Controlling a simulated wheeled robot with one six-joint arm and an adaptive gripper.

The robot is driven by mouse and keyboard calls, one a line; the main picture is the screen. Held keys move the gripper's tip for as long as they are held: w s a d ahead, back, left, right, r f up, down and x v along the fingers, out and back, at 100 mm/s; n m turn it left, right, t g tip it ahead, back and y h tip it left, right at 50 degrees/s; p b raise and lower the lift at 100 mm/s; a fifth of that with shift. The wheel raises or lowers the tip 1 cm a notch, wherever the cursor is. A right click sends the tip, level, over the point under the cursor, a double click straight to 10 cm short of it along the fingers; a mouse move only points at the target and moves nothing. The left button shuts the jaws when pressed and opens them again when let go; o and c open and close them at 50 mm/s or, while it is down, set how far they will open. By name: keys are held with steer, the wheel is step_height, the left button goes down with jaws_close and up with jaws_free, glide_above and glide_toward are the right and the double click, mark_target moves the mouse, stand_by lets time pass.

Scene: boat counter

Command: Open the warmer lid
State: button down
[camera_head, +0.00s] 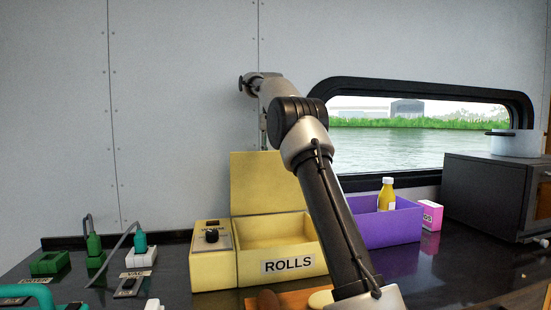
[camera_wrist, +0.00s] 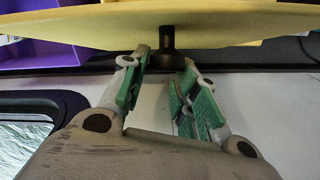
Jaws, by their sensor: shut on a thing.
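The warmer is a yellow box (camera_head: 281,263) labelled ROLLS, with a black dial on a panel at its left. Its yellow lid (camera_head: 257,182) stands raised, roughly upright, at the back of the opening, and the inside shows. In the wrist view the lid (camera_wrist: 215,24) crosses the top, with a black knob (camera_wrist: 167,58) on its outer face.
A purple bin (camera_head: 398,224) with a yellow bottle (camera_head: 386,196) stands right of the warmer, beside a pink box (camera_head: 430,215). A dark oven (camera_head: 490,190) carries a white pot (camera_head: 515,143). Green and white plug devices (camera_head: 140,256) with cables stand at left. The wall is close behind.

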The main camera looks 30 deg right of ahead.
steer(key=shift+w+a+f, duration=0.15)
steer(key=shift+w+f, duration=0.05)
steer(key=shift+w, duration=1.1)
stand_by(1.4)
stand_by(1.0)
steer(key=c, duration=1.1)
jaws_free()
steer(key=shift+w+a+f, duration=0.1)
steer(key=shift+w, duration=0.05)
steer(key=shift+c, duration=0.2)
steer(key=shift+s+d+r, duration=0.2)
steer(key=shift+r, duration=0.05)
